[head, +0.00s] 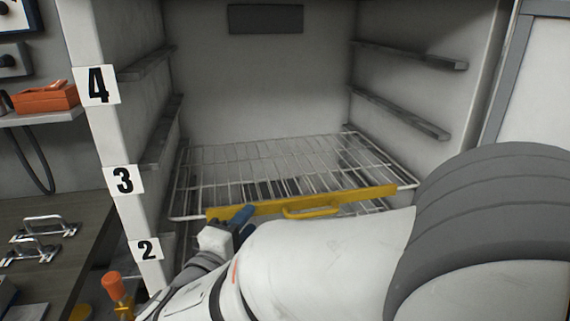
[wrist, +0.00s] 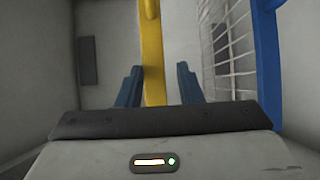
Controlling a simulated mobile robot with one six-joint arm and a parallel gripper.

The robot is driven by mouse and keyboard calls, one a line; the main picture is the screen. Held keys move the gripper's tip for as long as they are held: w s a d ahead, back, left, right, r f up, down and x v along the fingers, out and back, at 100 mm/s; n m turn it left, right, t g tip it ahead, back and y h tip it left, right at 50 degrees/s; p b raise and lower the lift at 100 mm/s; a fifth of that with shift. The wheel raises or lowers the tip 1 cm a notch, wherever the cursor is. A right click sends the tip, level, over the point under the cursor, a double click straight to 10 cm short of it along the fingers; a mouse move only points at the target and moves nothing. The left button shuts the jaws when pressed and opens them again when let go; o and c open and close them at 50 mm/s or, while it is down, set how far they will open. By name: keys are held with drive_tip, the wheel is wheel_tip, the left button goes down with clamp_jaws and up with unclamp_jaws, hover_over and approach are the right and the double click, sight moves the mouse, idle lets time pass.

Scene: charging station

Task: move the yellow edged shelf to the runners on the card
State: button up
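The yellow edged shelf (head: 345,200) is a white wire rack with a yellow front bar and a small yellow handle. It lies level inside the cabinet, below the runners beside the 3. My gripper (head: 243,217) is at the left part of its front bar. In the wrist view, the yellow bar (wrist: 153,45) passes between the two blue fingers of my gripper (wrist: 158,85). The fingers are apart, with a gap on the right of the bar. White cards with 4 (head: 97,85), 3 (head: 123,180) and 2 (head: 148,250) mark the left post. No other card shows.
Bare runners show on the left wall (head: 165,130) and the right wall (head: 400,110), with a higher pair above. In the wrist view, a blue bar (wrist: 268,70) borders another wire grid. A bench with metal handles (head: 40,230) stands left. The upper cabinet is empty.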

sight(260, 201)
drive_tip(key=shift+a+p+x, duration=0.1)
drive_tip(key=shift+p+x, duration=0.1)
drive_tip(key=shift+x, duration=1.6)
drive_tip(key=shift+a+p+x, duration=0.15)
drive_tip(key=shift+x, duration=1.65)
clamp_jaws()
drive_tip(key=shift+r, duration=0.1)
